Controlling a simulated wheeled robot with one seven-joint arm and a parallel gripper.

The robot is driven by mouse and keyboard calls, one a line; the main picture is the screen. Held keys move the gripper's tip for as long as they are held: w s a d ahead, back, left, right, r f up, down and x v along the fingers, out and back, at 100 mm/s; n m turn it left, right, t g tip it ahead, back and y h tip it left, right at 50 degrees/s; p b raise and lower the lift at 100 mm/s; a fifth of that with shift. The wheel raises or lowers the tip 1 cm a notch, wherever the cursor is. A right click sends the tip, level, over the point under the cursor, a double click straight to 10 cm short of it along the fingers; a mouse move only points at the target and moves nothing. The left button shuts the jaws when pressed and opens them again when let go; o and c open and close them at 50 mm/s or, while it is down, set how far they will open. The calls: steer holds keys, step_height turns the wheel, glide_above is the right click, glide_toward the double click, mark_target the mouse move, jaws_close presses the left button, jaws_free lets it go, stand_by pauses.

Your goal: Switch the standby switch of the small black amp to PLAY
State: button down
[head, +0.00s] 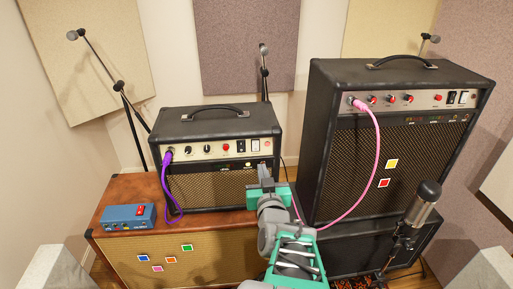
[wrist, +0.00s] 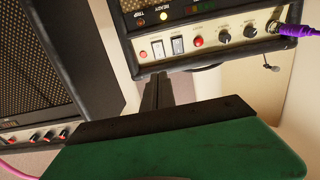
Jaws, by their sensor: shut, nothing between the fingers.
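The small black amp (head: 216,116) stands on a brown-topped cabinet, with its control panel (head: 195,151) facing me. Two rocker switches sit near the panel's right end: a dark one (head: 241,146) and a pale one (head: 255,145). The wrist view, turned over, also shows the pair (wrist: 158,50) (wrist: 178,45), beside a small red light (wrist: 143,54). Their labels are too small to tell which is standby or its position. My gripper (head: 264,168) is shut and empty, in front of the amp's right side, a little below the switches. Its dark fingers (wrist: 158,92) point toward the panel; contact is unclear.
A purple cable (head: 167,180) hangs from the small amp's left end. A blue box (head: 128,215) lies on the brown cabinet (head: 118,190). A taller black amp (head: 395,75) with a pink cable (head: 377,150) stands at right, behind a microphone (head: 425,203).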

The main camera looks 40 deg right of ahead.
mark_target(255, 142)
steer(key=p+x, duration=0.2)
steer(key=x, duration=1.2)
steer(key=shift+f+p, duration=0.1)
steer(key=shift+p, duration=0.2)
